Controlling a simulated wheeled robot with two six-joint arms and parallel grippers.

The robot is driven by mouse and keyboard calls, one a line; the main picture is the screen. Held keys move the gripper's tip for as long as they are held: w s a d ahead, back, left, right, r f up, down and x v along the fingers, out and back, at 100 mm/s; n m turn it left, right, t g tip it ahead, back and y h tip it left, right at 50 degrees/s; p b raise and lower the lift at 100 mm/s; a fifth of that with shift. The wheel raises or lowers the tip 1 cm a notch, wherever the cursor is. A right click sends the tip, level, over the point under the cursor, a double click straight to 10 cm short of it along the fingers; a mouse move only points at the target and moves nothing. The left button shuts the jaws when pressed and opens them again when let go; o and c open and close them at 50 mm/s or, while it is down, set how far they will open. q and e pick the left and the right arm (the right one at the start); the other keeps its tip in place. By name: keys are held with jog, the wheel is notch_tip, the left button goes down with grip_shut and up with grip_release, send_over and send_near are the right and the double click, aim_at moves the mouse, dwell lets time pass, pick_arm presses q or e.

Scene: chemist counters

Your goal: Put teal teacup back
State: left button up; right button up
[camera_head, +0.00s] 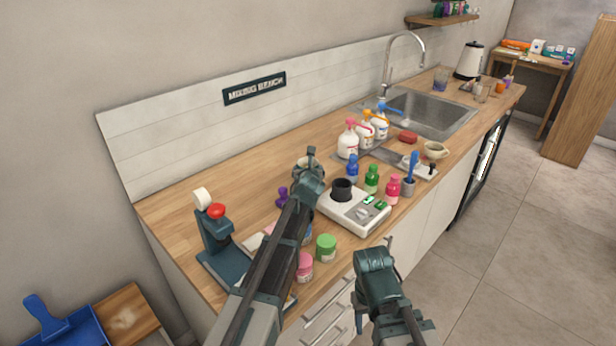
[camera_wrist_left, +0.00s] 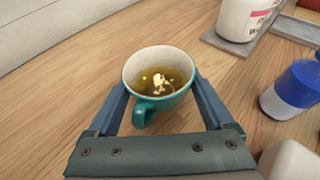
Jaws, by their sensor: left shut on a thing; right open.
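The teal teacup (camera_wrist_left: 143,104) has a pale inside, holds yellowish liquid and has its handle toward me in the left wrist view. My left gripper (camera_wrist_left: 158,92) is shut on it, with one finger on each side. The cup looks upright over the wooden counter; I cannot tell if its base touches the wood. In the head view my left gripper (camera_head: 309,176) is over the middle of the counter and mostly hides the cup. My right gripper (camera_head: 378,275) is open and empty in front of the counter's edge.
A white scale (camera_head: 346,212) with a dark cup stands right of my left gripper. Several bottles, including a green one (camera_head: 371,180), stand near it. Pump bottles (camera_head: 347,143) are behind, before the sink (camera_head: 435,112). Bare counter (camera_head: 245,170) lies to the left.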

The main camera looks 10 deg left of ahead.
pick_arm(q)
jog(key=shift+f, duration=0.15)
jog(key=o, duration=1.4)
jog(key=shift+o, duration=0.2)
jog(key=shift+s+r+p, duration=0.2)
jog(key=shift+r+p, duration=0.05)
jog(key=shift+p, duration=0.05)
jog(key=p+v, duration=0.4)
jog(key=v, duration=0.7)
jog(key=shift+s+r, duration=0.15)
jog(key=shift+s, duration=0.1)
